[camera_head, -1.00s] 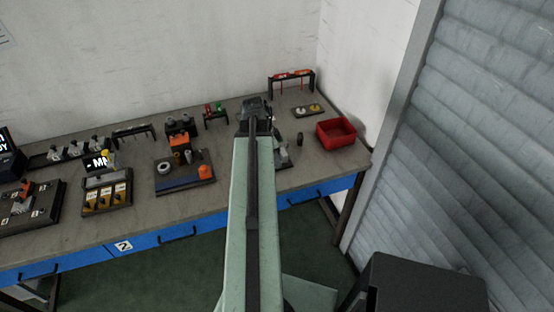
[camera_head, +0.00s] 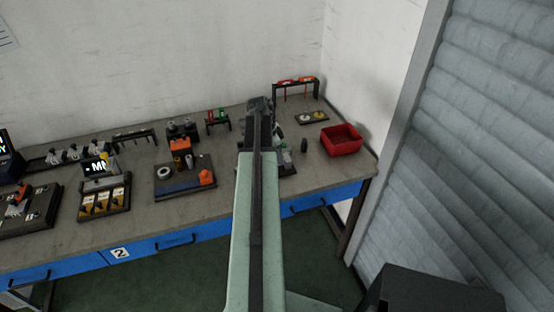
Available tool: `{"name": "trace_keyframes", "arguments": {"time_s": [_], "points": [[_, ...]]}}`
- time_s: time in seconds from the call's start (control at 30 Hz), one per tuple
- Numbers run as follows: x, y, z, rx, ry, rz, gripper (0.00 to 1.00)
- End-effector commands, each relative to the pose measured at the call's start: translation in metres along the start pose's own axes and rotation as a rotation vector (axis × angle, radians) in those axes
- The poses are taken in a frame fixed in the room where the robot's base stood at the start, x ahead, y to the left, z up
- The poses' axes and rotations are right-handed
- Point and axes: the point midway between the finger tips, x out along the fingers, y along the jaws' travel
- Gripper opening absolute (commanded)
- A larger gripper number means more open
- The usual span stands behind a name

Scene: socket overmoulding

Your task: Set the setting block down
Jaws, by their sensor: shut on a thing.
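My arm reaches out from the bottom of the head view over the workbench (camera_head: 232,196). My gripper (camera_head: 261,104) is at its far end, above the right half of the bench. The arm and wrist cover the fingertips, so what sits between them is hidden. I cannot make out the setting block itself. A dark fixture with a greenish part (camera_head: 286,157) shows partly from behind the right side of the arm. A small dark upright piece (camera_head: 304,146) stands on the bench just right of it.
A red bin (camera_head: 341,139) stands at the right end of the bench. Behind it are a small tray with two round pieces (camera_head: 312,117) and a tool rack (camera_head: 296,84). A dark board with several parts (camera_head: 184,180) lies left of the arm. Bare bench shows along the front edge.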

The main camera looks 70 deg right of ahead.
Motion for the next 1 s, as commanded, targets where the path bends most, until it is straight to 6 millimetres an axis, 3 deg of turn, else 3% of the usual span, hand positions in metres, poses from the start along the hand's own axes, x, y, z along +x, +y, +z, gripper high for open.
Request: {"name": "trace_keyframes", "arguments": {"time_s": [0.3,0.53,0.9,0.93,1.0], "points": [[0.002,-0.017,-0.001,-0.001,0.0,0.0,0.0],[0.04,-0.017,0.01,-0.001,0.0,0.0,0.0],[0.04,-0.017,0.011,-0.002,0.0,0.0,0.0],[0.039,-0.017,0.011,-0.002,0.0,0.0,0.42],[0.038,-0.017,0.011,-0.002,0.0,0.0,0.58]]}}
